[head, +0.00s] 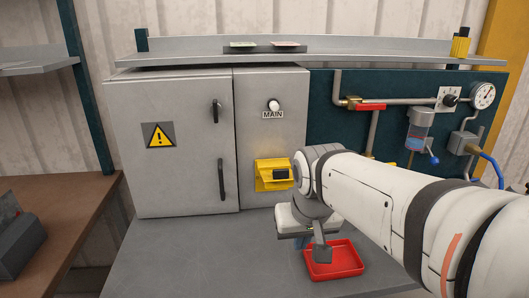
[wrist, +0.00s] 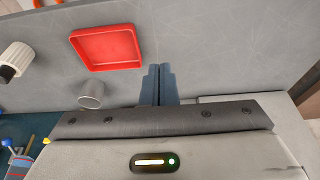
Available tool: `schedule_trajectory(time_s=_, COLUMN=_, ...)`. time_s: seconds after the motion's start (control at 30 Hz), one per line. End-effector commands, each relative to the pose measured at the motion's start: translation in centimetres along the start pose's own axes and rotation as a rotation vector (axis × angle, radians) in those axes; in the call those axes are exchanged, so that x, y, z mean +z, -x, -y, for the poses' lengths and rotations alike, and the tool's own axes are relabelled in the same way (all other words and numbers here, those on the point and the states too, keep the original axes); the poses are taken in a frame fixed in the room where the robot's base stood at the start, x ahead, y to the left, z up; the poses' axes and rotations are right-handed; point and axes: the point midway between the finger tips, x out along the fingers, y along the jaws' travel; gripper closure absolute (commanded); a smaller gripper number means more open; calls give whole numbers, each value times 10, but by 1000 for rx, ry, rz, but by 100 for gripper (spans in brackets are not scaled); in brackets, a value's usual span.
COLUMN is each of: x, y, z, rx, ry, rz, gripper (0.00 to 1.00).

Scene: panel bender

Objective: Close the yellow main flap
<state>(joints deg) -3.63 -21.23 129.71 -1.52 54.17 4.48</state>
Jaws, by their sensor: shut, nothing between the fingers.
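The yellow main flap (head: 272,174) is on the narrow grey cabinet door, below the MAIN label. It is a small yellow housing with a dark part at its right side; whether the flap stands open is hard to tell at this size. My gripper (head: 299,243) is below and to the right of it, low over the bench and beside the red tray, apart from the flap. In the wrist view my gripper (wrist: 158,68) shows its two blue-grey fingers together with nothing between them. The flap is not recognisable in the wrist view.
The red tray (head: 334,260) lies on the grey bench (head: 200,260); it also shows in the wrist view (wrist: 106,68). A white knob (head: 273,105) is above the MAIN label. Pipes, a red valve handle (head: 371,107) and a gauge (head: 483,95) occupy the teal panel at right.

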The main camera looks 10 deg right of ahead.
Motion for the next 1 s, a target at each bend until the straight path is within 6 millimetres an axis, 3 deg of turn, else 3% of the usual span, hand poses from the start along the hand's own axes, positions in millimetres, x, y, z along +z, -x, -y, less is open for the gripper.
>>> schedule_trajectory(time_s=0.03, x=-34, y=23, z=0, rx=0, ry=-1, rz=-28, gripper=100)
schedule_trajectory(time_s=0.2, x=-129, y=81, z=0, rx=-1, ry=-1, rz=-120, gripper=100)
schedule_trajectory(time_s=0.33, x=-179, y=114, z=0, rx=-1, ry=0, rz=-176, gripper=100)
schedule_trajectory(time_s=0.5, x=-211, y=134, z=0, rx=-1, ry=-1, rz=-213, gripper=100)
schedule_trajectory(time_s=0.67, x=-218, y=126, z=0, rx=-1, ry=0, rz=-217, gripper=100)
schedule_trajectory(time_s=1.0, x=-231, y=59, z=1, rx=-2, ry=0, rz=-214, gripper=100)
